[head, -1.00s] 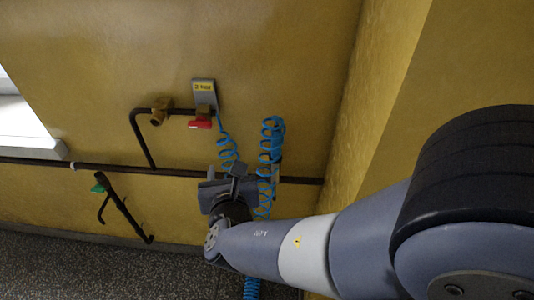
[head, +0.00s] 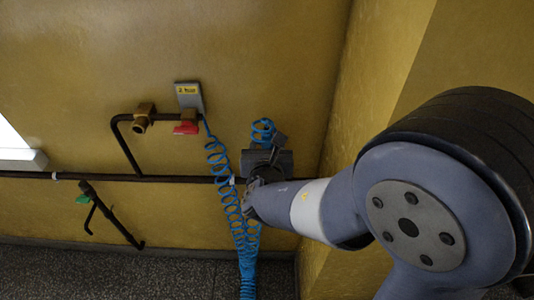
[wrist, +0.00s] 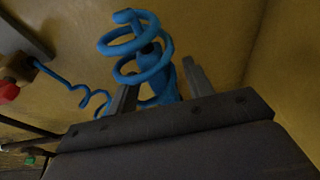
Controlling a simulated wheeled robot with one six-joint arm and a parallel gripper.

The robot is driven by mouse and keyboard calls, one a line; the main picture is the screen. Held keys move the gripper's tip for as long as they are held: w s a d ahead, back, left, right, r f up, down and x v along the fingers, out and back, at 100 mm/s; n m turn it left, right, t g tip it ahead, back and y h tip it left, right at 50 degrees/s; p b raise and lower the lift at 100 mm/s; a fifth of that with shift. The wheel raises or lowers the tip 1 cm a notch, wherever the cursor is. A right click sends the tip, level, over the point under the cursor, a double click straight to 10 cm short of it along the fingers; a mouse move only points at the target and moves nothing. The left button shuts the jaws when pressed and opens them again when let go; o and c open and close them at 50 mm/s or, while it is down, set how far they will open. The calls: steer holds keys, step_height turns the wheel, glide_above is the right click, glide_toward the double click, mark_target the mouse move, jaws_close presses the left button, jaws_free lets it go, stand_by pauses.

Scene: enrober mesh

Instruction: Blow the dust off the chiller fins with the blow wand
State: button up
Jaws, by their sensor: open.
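The blue coiled hose (head: 222,165) runs from the red-handled valve down towards the floor, and another loop of it shows above my gripper (head: 264,152). In the wrist view, blue coils (wrist: 135,45) surround a dark and blue upright piece (wrist: 158,75), possibly the blow wand, between and beyond my fingers. My gripper (wrist: 161,78) is open, its two fingers apart on either side of this piece. I cannot tell whether they touch it. In the head view my gripper hides most of that spot. The chiller fins are not in view.
A labelled plate (head: 188,97), the red-handled valve (head: 186,129) and a brass fitting (head: 143,117) are on the yellow wall. A dark pipe (head: 120,177) runs along it, with a green-handled valve (head: 84,198) at lower left. A wall corner stands close on the right.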

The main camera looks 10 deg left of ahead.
steer(key=shift+x, duration=1.85)
steer(key=shift+c, duration=0.2)
jaws_close()
